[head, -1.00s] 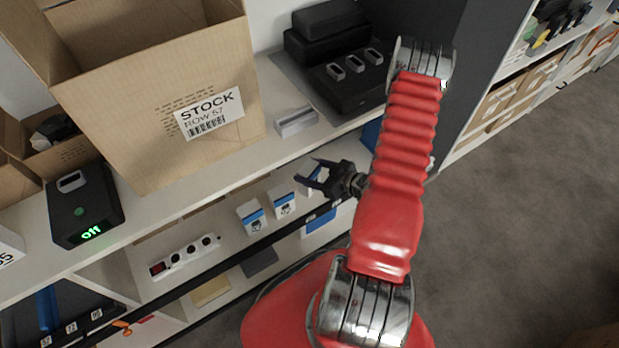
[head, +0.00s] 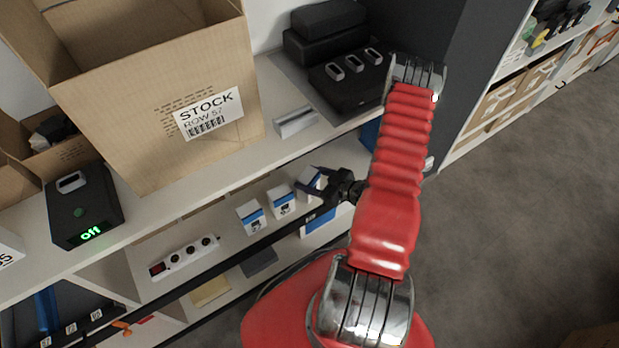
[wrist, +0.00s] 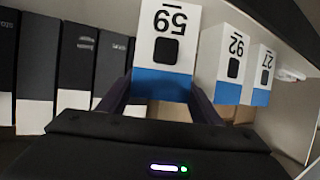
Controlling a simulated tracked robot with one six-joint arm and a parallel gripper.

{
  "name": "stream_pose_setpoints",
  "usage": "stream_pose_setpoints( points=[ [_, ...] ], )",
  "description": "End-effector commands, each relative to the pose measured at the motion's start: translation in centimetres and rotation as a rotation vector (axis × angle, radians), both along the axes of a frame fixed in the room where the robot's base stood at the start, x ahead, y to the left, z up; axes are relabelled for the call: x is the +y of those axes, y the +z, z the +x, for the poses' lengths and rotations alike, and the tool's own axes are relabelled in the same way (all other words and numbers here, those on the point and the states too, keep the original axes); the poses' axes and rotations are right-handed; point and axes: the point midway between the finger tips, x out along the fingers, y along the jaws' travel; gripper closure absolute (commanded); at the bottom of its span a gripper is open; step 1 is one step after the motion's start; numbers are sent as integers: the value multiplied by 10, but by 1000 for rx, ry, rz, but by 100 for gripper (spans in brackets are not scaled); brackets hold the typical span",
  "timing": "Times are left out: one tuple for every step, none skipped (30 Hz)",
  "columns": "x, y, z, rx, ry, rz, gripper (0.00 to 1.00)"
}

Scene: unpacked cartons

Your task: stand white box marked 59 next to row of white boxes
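The white box marked 59 (wrist: 163,45), with a blue band, is between my gripper's two fingers in the wrist view, where its number reads upside down. My gripper (head: 314,187) appears shut on it, one finger at each side. In the head view the box (head: 307,179) is partly hidden by the fingers. Whether box 59 touches the shelf is unclear.
Black upright items with white bands (wrist: 75,65) stand beside box 59 in the wrist view. A power strip (head: 184,257) lies left of the row. The upper shelf overhangs, bearing a large stock carton (head: 150,110) and a black device (head: 85,208).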

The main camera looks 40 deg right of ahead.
Motion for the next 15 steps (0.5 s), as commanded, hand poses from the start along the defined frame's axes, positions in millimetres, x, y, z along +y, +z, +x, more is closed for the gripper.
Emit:
stream_pose_setpoints(
  points=[
    [0, 0, 0, 1, 0, 0, 38],
    [0, 0, 0, 1, 0, 0, 36],
    [0, 0, 0, 1, 0, 0, 33],
    [0, 0, 0, 1, 0, 0, 31],
    [0, 0, 0, 1, 0, 0, 29],
    [0, 0, 0, 1, 0, 0, 26],
    [0, 0, 0, 1, 0, 0, 24],
    [0, 0, 0, 1, 0, 0, 23],
    [0, 0, 0, 1, 0, 0, 23],
    [0, 0, 0, 1, 0, 0, 23],
    [0, 0, 0, 1, 0, 0, 23],
    [0, 0, 0, 1, 0, 0, 23],
    [0, 0, 0, 1, 0, 0, 23],
    [0, 0, 0, 1, 0, 0, 23],
    [0, 0, 0, 1, 0, -1, 23]
  ],
)
